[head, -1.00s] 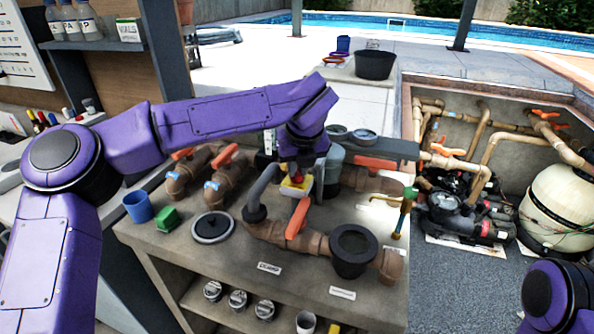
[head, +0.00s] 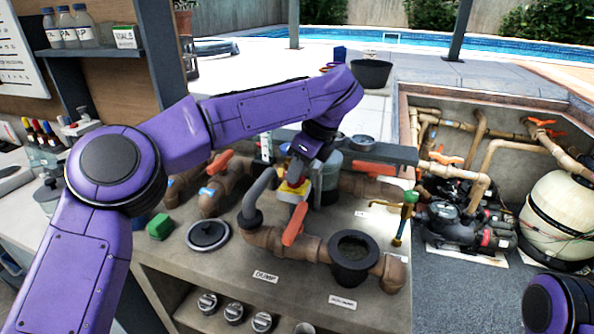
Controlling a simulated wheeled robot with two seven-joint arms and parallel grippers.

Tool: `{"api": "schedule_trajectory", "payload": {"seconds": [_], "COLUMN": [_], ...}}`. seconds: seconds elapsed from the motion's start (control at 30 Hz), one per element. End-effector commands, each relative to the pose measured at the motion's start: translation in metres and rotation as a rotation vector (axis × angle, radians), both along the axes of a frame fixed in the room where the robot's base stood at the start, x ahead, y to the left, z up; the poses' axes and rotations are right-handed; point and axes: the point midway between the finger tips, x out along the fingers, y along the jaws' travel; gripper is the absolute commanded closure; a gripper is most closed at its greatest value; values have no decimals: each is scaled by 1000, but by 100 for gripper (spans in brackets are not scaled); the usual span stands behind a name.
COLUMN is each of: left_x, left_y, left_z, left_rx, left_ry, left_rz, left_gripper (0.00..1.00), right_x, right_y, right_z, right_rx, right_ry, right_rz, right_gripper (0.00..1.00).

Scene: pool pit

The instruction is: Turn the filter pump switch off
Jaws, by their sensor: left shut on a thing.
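The pump switch is a small yellow box (head: 293,195) with a red part on top, standing behind the orange valve handle on the concrete counter. My left gripper (head: 296,176) comes down on it from above. Its fingers are mostly hidden behind the wrist, and it appears shut on the red part of the switch. The switch's marking and position cannot be read. Of my right arm only a purple link shows in the lower right corner; its gripper is out of the picture.
An orange-handled valve (head: 294,224) and an open black strainer pot (head: 353,257) stand close in front. A grey pipe (head: 258,192) rises just left of the switch. A green block (head: 160,227) and a round black lid (head: 207,235) lie to the left. The pump pit (head: 480,270) is at right.

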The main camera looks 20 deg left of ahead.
Motion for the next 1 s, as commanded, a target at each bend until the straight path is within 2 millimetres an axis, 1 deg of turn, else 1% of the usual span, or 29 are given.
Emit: {"api": "schedule_trajectory", "payload": {"seconds": [0.03,0.3,0.87,0.9,0.93,0.97,1.0], "left_x": [-1,-1,-1,-1,-1,-1,-1], "left_y": [-1,-1,-1,-1,-1,-1,-1], "left_z": [-5,-5,-6,-6,-6,-6,-6], "left_rx": [0,-1,0,-1,-1,0,0], "left_ry": [12,14,16,16,16,15,13], "left_rz": [24,118,144,144,144,144,143], "left_gripper": [100,100,100,70,60,57,57], "right_x": [0,0,0,0,0,0,0], "right_y": [0,0,0,0,0,0,0], "right_z": [-1,-2,-2,-2,-2,-2,-2], "right_rx": [0,0,0,0,0,0,0], "right_ry": [0,0,0,0,0,0,0], "right_rz": [0,0,0,0,0,0,0], "right_gripper": [57,57,57,57,57,57,57]}}
